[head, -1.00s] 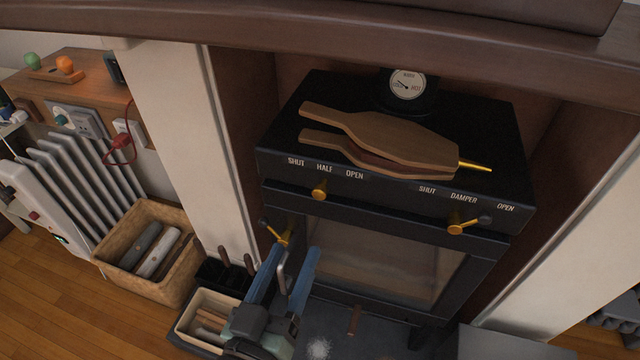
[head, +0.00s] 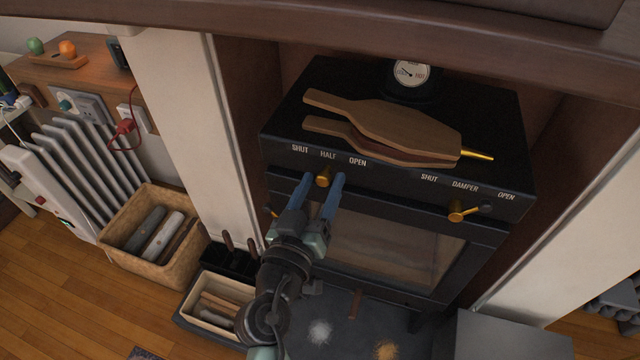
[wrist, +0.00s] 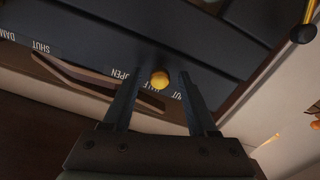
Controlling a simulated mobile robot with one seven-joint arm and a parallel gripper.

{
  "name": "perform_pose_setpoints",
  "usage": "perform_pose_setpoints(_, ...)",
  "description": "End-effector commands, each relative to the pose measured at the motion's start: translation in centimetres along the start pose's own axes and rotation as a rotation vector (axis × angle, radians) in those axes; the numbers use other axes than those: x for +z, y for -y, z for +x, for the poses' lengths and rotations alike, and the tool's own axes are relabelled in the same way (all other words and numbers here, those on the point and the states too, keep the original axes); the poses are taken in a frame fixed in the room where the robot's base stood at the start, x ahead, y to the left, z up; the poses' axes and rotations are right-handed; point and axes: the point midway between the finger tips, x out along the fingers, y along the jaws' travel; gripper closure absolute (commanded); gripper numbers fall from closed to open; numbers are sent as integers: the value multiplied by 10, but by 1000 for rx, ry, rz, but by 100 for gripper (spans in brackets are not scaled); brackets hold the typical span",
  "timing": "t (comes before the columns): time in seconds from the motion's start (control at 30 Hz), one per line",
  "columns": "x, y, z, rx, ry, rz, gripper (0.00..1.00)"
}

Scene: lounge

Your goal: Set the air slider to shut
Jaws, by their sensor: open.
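The air slider's brass knob (head: 323,178) sits on the black stove front (head: 390,184), under the HALF label, between SHUT on the left and OPEN on the right. My gripper (head: 321,180) is open, with one blue finger on each side of the knob. In the wrist view the yellow knob (wrist: 159,79) shows between the ends of the two dark fingers (wrist: 158,82). I cannot tell whether either finger touches it. The slider's slot is not clearly visible.
A brass damper lever (head: 462,213) is at the right of the stove front. Wooden bellows (head: 385,125) lie on the stove top near a gauge (head: 410,72). A basket of logs (head: 152,238) and a kindling box (head: 215,301) stand at the lower left.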

Motion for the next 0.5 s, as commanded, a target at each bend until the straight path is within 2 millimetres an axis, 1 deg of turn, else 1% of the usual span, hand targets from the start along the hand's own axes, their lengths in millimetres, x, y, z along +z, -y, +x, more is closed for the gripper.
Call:
perform_pose_setpoints(0.03,0,0,0,0,0,0,45)
perform_pose_setpoints(0.33,0,0,0,0,0,0,99)
perform_pose_setpoints(0.5,0,0,0,0,0,0,100)
